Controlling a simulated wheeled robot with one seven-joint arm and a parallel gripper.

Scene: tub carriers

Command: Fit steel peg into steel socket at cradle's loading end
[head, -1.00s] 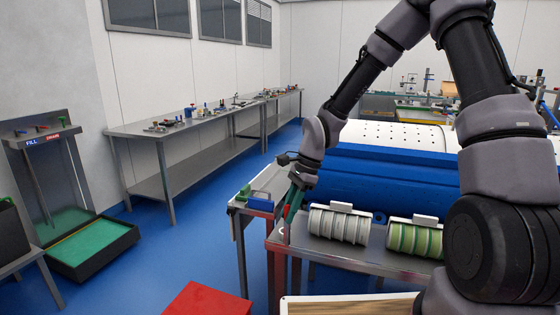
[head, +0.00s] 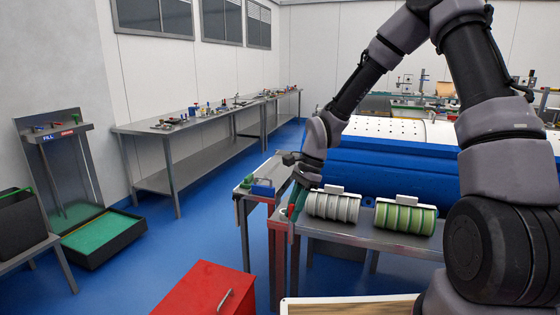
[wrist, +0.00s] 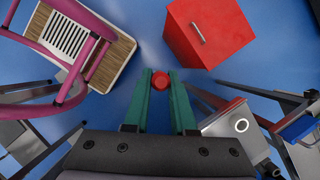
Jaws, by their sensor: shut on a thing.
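My gripper (wrist: 160,84) is shut on a small piece with a red faceted end (wrist: 160,80), held between its two green fingers. I take this piece for the peg; its shaft is hidden and no steel shows on it. In the head view my gripper (head: 292,203) hangs at the left end of the steel bench, with a red spot at its tip. The blue cradle (head: 390,172) lies behind the bench under a white perforated drum.
A silver ribbed cylinder (head: 332,206) and a green one (head: 405,216) lie on the bench. A smaller table left of it carries a blue block (head: 262,188). A red box (head: 205,290) stands on the floor.

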